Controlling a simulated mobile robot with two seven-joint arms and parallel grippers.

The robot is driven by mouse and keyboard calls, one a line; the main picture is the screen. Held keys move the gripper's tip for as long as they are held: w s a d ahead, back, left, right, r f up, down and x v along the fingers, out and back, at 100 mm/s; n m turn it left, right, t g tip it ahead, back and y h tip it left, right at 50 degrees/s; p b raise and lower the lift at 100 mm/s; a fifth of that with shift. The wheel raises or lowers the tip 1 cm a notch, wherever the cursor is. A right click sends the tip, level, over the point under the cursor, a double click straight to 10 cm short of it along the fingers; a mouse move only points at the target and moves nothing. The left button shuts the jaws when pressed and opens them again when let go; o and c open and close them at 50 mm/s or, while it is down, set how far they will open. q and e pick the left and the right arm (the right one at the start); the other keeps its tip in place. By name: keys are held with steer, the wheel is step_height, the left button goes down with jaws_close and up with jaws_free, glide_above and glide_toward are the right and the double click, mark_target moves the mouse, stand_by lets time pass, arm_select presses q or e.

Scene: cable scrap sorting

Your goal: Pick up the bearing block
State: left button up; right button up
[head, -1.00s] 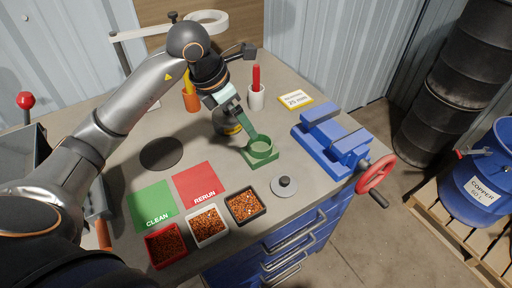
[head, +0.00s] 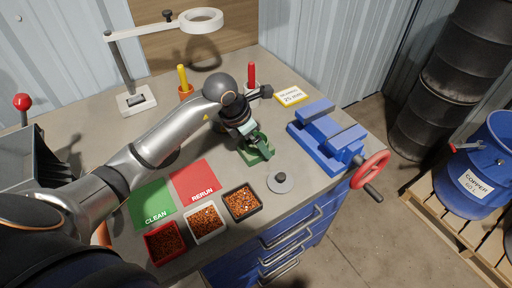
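The green block (head: 257,153), which I take to be the bearing block, sits on the grey workbench left of the blue vise. Its upper part is largely hidden by my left gripper (head: 254,141). The gripper points down at the block and overlaps it from above and behind. I cannot tell whether its fingers touch the block or how far apart they are. My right gripper is not in view.
A blue vise (head: 325,137) with a red handwheel stands to the right. A grey lidded disc (head: 280,183), several granule trays (head: 206,224), a green CLEAN mat (head: 153,203) and a red RERUN mat (head: 194,182) lie in front. A magnifier lamp (head: 137,100) stands behind.

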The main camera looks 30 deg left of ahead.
arm_select(q)
steer(key=shift+c, duration=0.2)
jaws_close()
stand_by(0.6)
steer(key=shift+w+r, duration=0.1)
steer(key=shift+r, duration=0.05)
